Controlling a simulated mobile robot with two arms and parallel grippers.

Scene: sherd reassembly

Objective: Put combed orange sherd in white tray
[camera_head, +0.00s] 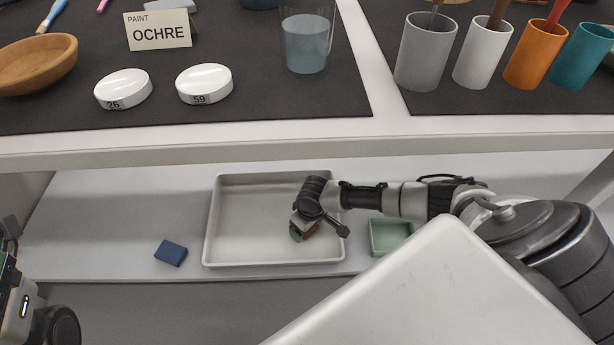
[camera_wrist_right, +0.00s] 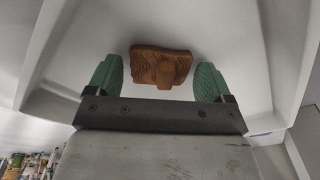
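The combed orange sherd (camera_wrist_right: 148,66) shows in the right wrist view between the green fingertips of my right gripper (camera_wrist_right: 160,80). It has wavy grooves and a smoother lump in front. A gap shows at its left side, and its right edge is close to the other finger. The fingers look apart, not closed on it. In the head view my right gripper (camera_head: 303,231) is over the white tray (camera_head: 240,261), with a bit of the sherd (camera_head: 311,231) showing beside it. I cannot tell whether the sherd touches the tray floor. My left gripper is not in view.
A blue block (camera_head: 171,253) lies left of the tray, and a green tray (camera_head: 391,236) stands to its right. Above, a shelf (camera_head: 200,140) holds two white lidded tins, a wooden bowl (camera_head: 38,62), a glass of water (camera_head: 305,45) and several coloured cups.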

